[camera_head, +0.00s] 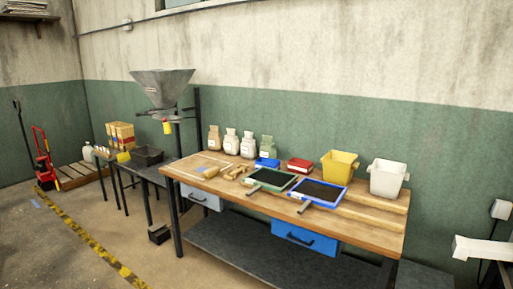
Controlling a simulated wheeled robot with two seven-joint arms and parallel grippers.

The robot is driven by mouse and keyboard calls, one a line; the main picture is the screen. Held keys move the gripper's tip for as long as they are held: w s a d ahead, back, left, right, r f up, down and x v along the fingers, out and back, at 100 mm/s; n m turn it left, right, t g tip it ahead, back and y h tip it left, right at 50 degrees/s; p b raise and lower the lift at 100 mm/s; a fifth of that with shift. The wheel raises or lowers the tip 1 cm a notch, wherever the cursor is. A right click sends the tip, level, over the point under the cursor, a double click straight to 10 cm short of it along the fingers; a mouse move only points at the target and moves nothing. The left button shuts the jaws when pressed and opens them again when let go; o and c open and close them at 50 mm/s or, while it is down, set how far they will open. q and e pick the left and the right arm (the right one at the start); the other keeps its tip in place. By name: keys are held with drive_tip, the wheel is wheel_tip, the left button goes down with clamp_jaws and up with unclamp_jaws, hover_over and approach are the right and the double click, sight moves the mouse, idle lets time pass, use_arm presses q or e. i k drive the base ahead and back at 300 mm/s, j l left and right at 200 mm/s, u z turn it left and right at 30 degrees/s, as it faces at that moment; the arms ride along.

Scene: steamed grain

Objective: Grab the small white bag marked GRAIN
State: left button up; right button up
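Two small white bags stand upright near the back left of the wooden workbench (388,222), one at the left (231,142) and one at the right (247,145). Both carry labels too small to read, so I cannot tell which is marked GRAIN. A tan bag (213,138) stands to their left and a green bag (268,149) to their right.
Two trays with dark contents, one green-rimmed (253,188) and one blue-rimmed (294,194), lie in front. A yellow bin (339,168) and a white bin (387,180) stand at the right. A metal hopper (160,88) rises at the left.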

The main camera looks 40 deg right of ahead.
sight(248, 146)
drive_tip(key=i+l+z, duration=0.8)
drive_tip(key=i, duration=0.3)
drive_tip(key=i+l, duration=0.2)
drive_tip(key=i, duration=0.25)
drive_tip(key=i+l, duration=0.2)
drive_tip(key=i, duration=0.25)
